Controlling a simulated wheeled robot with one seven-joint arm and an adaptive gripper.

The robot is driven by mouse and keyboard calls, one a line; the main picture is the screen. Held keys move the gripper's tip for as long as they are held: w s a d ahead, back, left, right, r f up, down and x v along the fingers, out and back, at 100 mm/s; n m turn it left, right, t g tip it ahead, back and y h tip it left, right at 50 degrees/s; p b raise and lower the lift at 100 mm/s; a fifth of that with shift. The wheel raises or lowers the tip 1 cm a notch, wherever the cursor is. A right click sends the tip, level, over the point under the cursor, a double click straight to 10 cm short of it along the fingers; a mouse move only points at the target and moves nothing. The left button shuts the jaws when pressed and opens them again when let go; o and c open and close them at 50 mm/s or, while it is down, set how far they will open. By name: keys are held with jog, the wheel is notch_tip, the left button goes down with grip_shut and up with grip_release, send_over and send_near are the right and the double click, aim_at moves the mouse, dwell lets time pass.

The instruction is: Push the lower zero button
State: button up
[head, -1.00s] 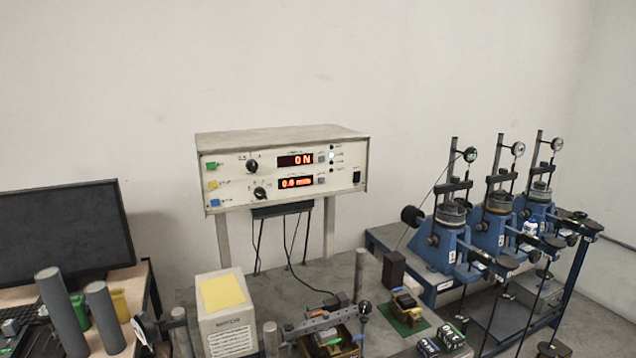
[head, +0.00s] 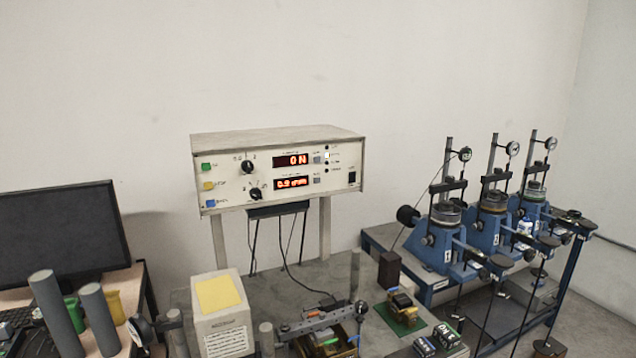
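The control box (head: 277,165) is cream coloured and stands on two legs near the wall. Its front has two red-lit displays. The upper display (head: 291,160) shows a red reading, apparently 0 N. The lower display (head: 294,183) shows a small red reading in mm, hard to read exactly. A small grey button (head: 317,181) sits just right of the lower display, apparently the lower zero button. A similar button (head: 317,160) sits right of the upper display. Nothing covers the panel. My gripper is not in view.
Two black knobs and green, yellow and blue buttons (head: 208,186) share the panel. Below stand a beige box (head: 219,310) with a yellow top and grey posts. A black monitor (head: 60,235) is at left, blue test stands (head: 446,245) at right. The space before the panel looks clear.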

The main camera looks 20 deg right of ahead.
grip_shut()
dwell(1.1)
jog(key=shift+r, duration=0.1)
